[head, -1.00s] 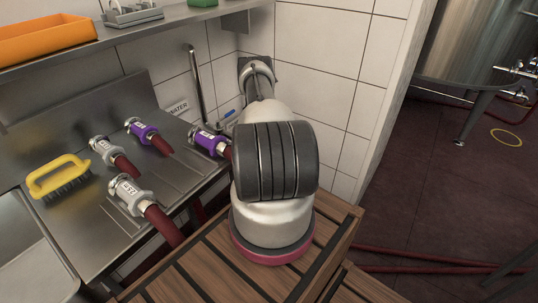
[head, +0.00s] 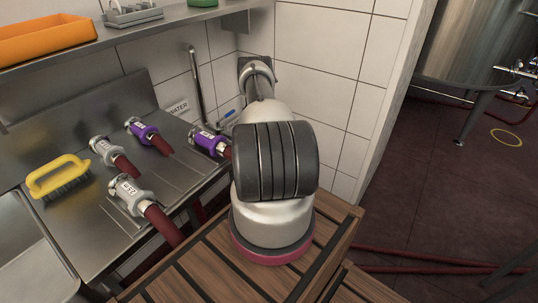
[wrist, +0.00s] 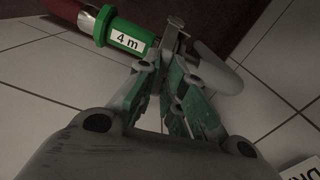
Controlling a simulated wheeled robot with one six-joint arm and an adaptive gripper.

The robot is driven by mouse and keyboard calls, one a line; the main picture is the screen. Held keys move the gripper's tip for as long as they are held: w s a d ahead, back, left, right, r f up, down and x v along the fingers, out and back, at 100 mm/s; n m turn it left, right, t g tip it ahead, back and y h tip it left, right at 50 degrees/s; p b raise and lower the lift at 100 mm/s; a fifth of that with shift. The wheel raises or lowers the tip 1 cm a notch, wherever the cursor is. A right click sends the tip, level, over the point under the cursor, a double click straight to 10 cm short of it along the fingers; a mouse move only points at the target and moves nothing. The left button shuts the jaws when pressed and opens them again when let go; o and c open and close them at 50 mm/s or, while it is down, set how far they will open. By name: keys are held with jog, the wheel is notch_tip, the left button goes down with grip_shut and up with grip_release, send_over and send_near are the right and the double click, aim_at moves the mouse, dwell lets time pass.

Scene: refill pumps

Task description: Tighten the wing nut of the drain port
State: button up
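In the wrist view, my gripper (wrist: 163,62) has its two green-padded fingers drawn close together at the tips. They are at the metal clamp (wrist: 175,30) beside a green hose coupling (wrist: 127,38) labelled "4 m". The wing nut is mostly hidden between the fingertips, which appear shut on it. I cannot see its wings or how far it is turned. In the head view, my own arm hides the gripper and the drain port.
A steel counter (head: 100,235) holds several hose ends and a yellow brush (head: 58,177). A shelf with an orange bin (head: 45,38) is above it. A slatted wooden surface (head: 190,280) lies in front. White tiled walls are close; open floor is at right.

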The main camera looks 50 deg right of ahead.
jog(key=o, duration=0.5)
jog(key=shift+c, duration=0.2)
notch_tip(320, 180, up, 12)
dwell(0.6)
